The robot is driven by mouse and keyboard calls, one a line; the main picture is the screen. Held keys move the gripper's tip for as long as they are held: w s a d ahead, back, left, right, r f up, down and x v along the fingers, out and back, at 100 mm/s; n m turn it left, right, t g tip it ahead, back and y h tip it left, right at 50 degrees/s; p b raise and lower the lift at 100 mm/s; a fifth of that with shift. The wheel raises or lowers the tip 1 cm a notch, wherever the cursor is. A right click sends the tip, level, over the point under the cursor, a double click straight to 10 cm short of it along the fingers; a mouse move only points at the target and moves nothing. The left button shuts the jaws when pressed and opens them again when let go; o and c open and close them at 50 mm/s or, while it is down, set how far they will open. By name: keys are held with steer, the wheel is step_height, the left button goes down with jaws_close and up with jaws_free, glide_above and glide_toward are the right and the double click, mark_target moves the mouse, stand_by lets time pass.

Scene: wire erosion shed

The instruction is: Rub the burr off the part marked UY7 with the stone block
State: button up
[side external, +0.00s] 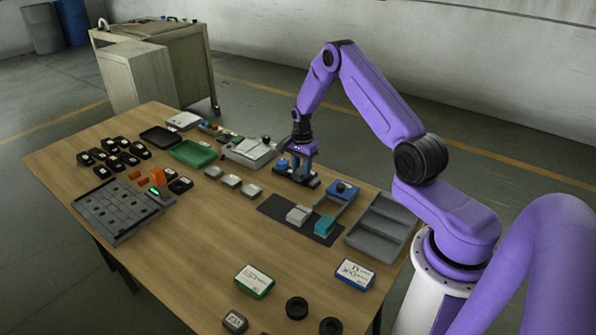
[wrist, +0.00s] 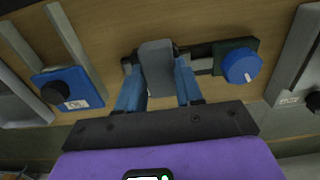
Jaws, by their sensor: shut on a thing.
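My gripper (side external: 297,162) is over a dark clamp-like fixture (side external: 308,183) at the far right side of the table. In the wrist view its two blue fingers (wrist: 158,78) are shut on a plain grey block (wrist: 157,58). The block covers part of the dark fixture, which has a blue knob (wrist: 243,67) to the right. I cannot tell whether the block touches the fixture or whether it is the stone or a part. Small silver pieces (side external: 231,180) lie in a row left of the fixture. No UY7 mark is readable.
A dark mat (side external: 271,206) holds a pale block (side external: 298,214) and a teal block (side external: 324,226). A blue unit with a black knob (wrist: 52,92) stands nearby. A grey tray (side external: 382,222), a green tray (side external: 193,153) and a slotted grey rack (side external: 112,212) are around.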

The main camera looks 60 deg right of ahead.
steer(key=shift+s+d, duration=0.1)
steer(key=shift+d, duration=0.3)
steer(key=shift+s+a, duration=0.4)
steer(key=shift+a, duration=1.8)
steer(key=shift+d, duration=2.2)
steer(key=shift+a, duration=2.05)
steer(key=shift+d, duration=1.85)
steer(key=shift+w+d, duration=0.15)
steer(key=shift+w, duration=0.45)
steer(key=shift+s+a, duration=0.1)
steer(key=shift+a, duration=2)
steer(key=shift+d, duration=2.15)
steer(key=shift+a+r, duration=0.1)
steer(key=shift+r, duration=4)
